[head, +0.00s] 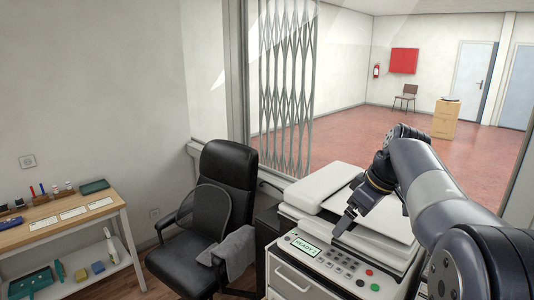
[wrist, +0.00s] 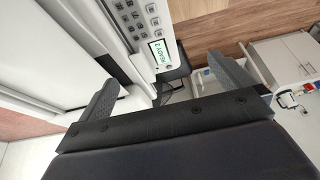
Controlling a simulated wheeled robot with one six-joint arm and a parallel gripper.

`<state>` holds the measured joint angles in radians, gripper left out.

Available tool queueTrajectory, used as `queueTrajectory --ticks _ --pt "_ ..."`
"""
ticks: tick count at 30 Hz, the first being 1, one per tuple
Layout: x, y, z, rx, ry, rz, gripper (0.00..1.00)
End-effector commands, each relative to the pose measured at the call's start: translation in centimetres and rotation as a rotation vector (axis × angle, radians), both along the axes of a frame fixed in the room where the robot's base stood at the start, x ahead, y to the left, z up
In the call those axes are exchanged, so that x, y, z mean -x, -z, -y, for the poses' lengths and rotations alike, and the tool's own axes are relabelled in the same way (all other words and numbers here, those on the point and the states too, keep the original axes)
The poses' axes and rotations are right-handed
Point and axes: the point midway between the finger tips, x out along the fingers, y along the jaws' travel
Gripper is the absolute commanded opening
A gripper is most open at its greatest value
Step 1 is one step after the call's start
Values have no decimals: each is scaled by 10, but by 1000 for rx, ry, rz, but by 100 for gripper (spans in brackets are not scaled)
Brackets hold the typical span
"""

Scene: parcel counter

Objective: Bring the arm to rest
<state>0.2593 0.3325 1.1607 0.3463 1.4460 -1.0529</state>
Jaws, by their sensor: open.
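My gripper (head: 347,220) hangs over the copier (head: 322,190) in the head view, close to the copier's front control panel. My arm reaches in from the right side of that view. In the wrist view my gripper (wrist: 166,86) has its two fingers spread wide apart with nothing between them. The copier's keypad and its small green display reading "READY 2" (wrist: 157,52) show beyond the fingers. I cannot tell the exact gap between the fingertips and the copier.
A black office chair (head: 205,225) with a grey cloth on its armrest stands left of the copier. A wooden shelf table (head: 70,228) with small items is at far left. A folding metal gate (head: 287,90) stands behind. Red floor beyond is mostly free.

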Motion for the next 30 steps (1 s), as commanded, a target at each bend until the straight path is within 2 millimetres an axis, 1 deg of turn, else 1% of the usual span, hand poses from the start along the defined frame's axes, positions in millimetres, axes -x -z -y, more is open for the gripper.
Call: queueTrajectory --ticks 21,22,23,27,30 --pt "-26 94 -27 0 -2 -2 100" --pt "-24 79 -25 1 1 2 100" --pt "-23 71 -23 0 2 2 100" --pt "-17 52 -17 0 1 0 100" --pt "-13 41 -14 0 2 -1 100"
